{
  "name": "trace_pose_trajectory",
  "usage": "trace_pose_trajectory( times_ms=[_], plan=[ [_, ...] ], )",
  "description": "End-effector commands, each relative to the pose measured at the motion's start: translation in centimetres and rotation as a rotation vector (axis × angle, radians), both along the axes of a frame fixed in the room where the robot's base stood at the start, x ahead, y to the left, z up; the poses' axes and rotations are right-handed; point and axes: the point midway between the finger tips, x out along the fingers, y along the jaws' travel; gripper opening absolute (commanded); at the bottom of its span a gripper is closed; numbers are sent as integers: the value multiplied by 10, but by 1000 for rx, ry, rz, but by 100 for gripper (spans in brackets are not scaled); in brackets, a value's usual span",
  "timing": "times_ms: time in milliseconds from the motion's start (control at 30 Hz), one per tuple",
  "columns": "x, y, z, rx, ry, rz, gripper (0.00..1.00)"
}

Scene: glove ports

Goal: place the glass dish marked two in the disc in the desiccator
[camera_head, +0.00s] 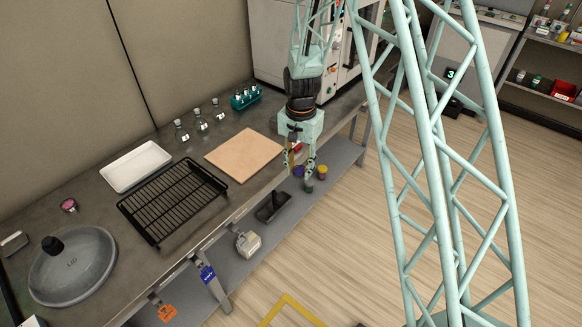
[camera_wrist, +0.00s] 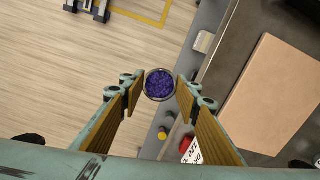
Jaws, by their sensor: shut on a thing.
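My gripper (camera_wrist: 160,88) is shut on a small round glass dish (camera_wrist: 160,85) with a dark rim, filled with purple-blue granules. The dish sits between the fingertips in the wrist view; no number on it can be read. In the head view my gripper (camera_head: 298,174) hangs just off the bench's front edge, with a purple patch of the dish (camera_head: 298,171) between its fingers. I cannot make out the desiccator's body or disc.
The bench (camera_head: 205,235) holds a tan board (camera_head: 244,155), a black wire rack (camera_head: 172,198), a white tray (camera_head: 136,166), several small bottles (camera_head: 201,122) and a teal rack (camera_head: 245,97). A lower shelf (camera_head: 340,155) carries a yellow-topped jar (camera_head: 322,171) and a black bin (camera_head: 272,207).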

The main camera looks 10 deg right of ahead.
Motion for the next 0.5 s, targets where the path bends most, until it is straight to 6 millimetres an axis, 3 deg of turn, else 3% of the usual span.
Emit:
trace_pose_trajectory(
  times_ms=[500],
  plan=[
    [-16, -48, -7, 1, -1, 417, 20]
  ],
)
